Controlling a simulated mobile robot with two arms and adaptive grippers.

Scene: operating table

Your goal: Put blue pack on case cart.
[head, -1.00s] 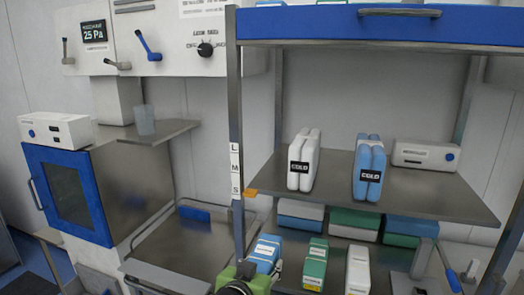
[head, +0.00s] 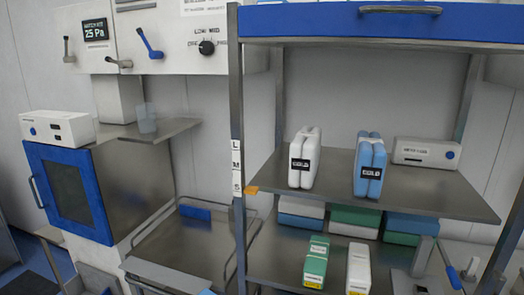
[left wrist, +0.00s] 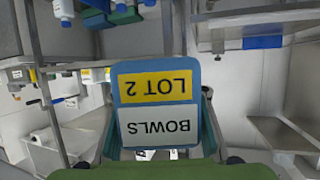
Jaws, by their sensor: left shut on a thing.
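The blue pack (left wrist: 158,66) fills the middle of the left wrist view, with a yellow "LOT 2" label and a white "BOWLS" label, upside down there. My left gripper (left wrist: 158,108) is shut on it, with a finger on either side. In the head view only a small blue sliver (head: 206,292), probably the pack's top, shows at the bottom edge; the gripper is out of that view. What I take for the case cart (head: 185,240) is the railed metal cart left of the shelf rack. My right gripper is not in view.
The lower shelf (head: 275,265) holds green packs (head: 316,265) and a white pack (head: 358,268), with stacked packs behind. A rack post (head: 238,150) stands between shelf and cart. A blue item (head: 195,213) lies at the cart's back; its middle looks clear.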

